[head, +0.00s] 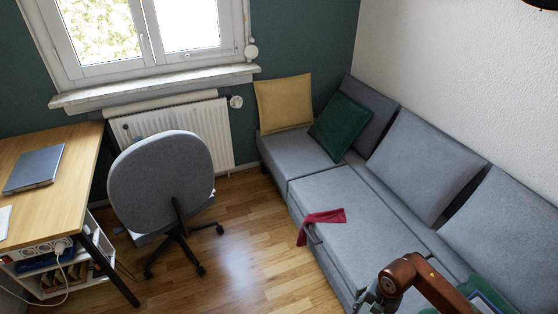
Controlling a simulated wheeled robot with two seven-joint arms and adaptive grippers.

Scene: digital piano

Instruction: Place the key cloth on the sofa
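A dark red cloth (323,217), which I take to be the key cloth, lies on the front edge of the grey sofa (342,196). One part lies on the seat and a narrow part hangs down over the front side. My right gripper (368,300) shows at the bottom edge, in front of the sofa's near part and apart from the cloth. Its fingers are mostly cut off, so I cannot tell if it is open. My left gripper is not in view.
A yellow cushion (284,102) and a green cushion (340,126) rest at the sofa's far end. A grey office chair (160,180) stands left, beside a wooden desk (85,160) with a laptop (35,168). Wooden floor (255,240) is clear between chair and sofa.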

